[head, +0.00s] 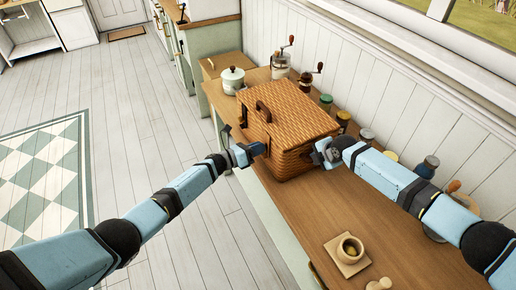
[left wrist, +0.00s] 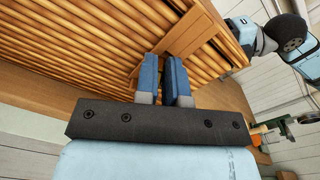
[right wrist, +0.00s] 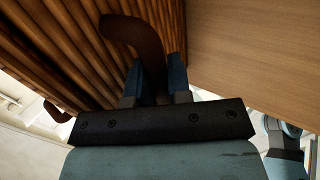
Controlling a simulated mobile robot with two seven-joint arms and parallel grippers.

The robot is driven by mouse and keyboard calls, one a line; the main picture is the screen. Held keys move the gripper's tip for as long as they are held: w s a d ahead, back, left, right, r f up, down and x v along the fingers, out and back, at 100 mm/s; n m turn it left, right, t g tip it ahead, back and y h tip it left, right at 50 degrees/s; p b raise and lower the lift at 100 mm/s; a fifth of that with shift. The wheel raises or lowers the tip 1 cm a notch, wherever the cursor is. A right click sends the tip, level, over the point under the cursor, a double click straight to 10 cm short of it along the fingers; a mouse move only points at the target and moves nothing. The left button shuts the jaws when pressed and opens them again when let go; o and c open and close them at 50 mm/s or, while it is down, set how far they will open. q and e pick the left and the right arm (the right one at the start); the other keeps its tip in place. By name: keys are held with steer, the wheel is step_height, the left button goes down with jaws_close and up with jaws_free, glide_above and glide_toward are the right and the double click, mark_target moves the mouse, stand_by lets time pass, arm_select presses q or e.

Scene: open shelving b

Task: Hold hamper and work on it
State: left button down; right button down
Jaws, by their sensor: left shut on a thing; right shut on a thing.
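The wicker hamper (head: 285,115) stands on the wooden counter, its lid closed. A dark brown handle (head: 263,111) shows at its left. My left gripper (head: 258,150) is at the hamper's near side. In the left wrist view its fingers (left wrist: 163,75) are close together at a light brown tab (left wrist: 190,32) on the wicker and shut on it. My right gripper (head: 322,155) is at the hamper's right end. In the right wrist view its fingers (right wrist: 156,75) are shut on a dark curved handle (right wrist: 133,32). The hamper's underside is hidden.
A white lidded pot (head: 232,80) and coffee grinders (head: 281,64) stand behind the hamper. A mortar on a wooden board (head: 347,254) is at the front. The counter (head: 300,215) between is clear.

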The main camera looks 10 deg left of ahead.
arm_select(q)
steer(key=n, duration=0.8)
steer(key=f+n, duration=0.1)
steer(key=n, duration=0.3)
steer(key=shift+w+a, duration=0.25)
steer(key=shift+w, duration=0.05)
steer(key=shift+n, duration=0.3)
steer(key=c, duration=1.2)
jaws_free()
steer(key=v, duration=1.2)
